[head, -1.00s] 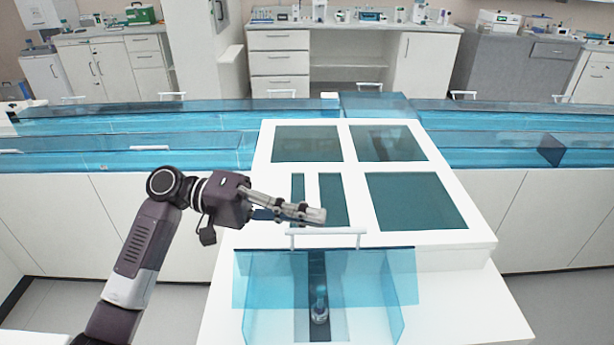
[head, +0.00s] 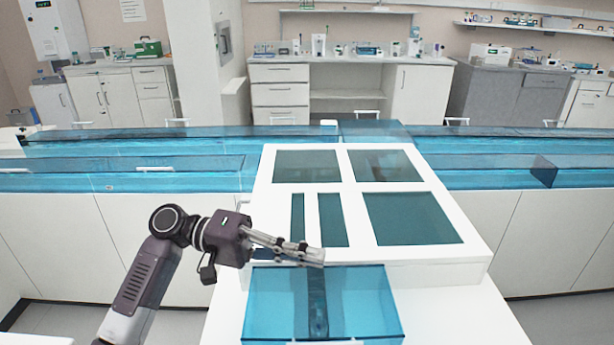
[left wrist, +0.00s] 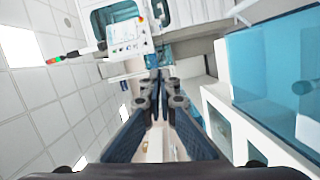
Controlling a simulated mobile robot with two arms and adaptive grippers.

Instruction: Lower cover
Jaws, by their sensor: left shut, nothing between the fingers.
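The cover (head: 365,300) is a clear blue box-like lid at the front of the white machine (head: 460,265). It lies down over the track, with its top face toward me. My right gripper is out of view.
Long blue-covered tracks (head: 130,180) run left and right behind the machine. The machine's top has several dark window panels (head: 410,217). Lab benches with equipment (head: 350,60) stand at the back. In the left wrist view a blue panel (left wrist: 265,60) is at the right.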

